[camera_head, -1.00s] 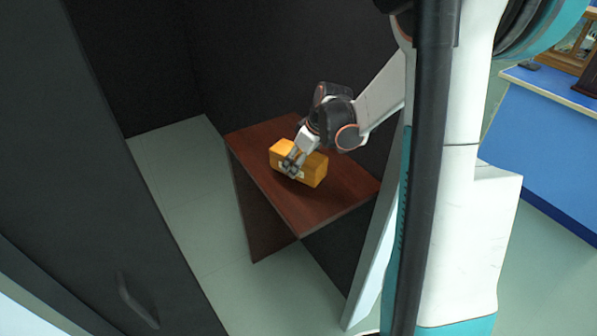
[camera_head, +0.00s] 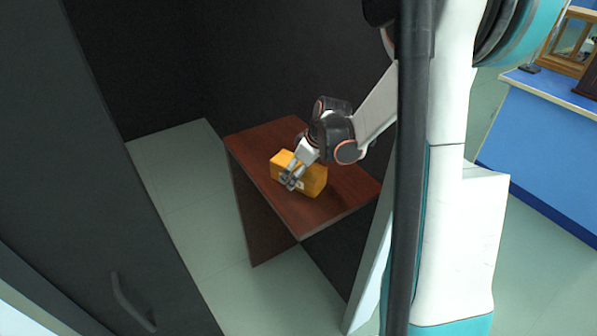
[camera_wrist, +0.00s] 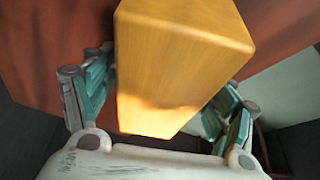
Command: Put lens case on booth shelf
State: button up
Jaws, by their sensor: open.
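The lens case, a yellow-orange box (camera_head: 312,178), rests on the reddish-brown booth shelf (camera_head: 318,219). My gripper (camera_head: 288,181) is at the near left side of the case, in front of its face in the head view. In the wrist view the case (camera_wrist: 172,60) lies lengthwise between the spread fingers of my gripper (camera_wrist: 155,105), one finger on each side. The fingers are open and stand apart from the case at their visible parts. The fingers hide part of the case's front face in the head view.
Dark booth walls (camera_head: 270,60) stand behind the shelf. A dark door with a handle (camera_head: 131,303) is at the left. A blue bench (camera_head: 545,140) stands at the right. Pale floor (camera_head: 185,190) is open left of the shelf.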

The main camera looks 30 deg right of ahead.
jog(key=p+v, duration=0.4)
jog(key=v, duration=0.8)
jog(key=shift+r, duration=0.15)
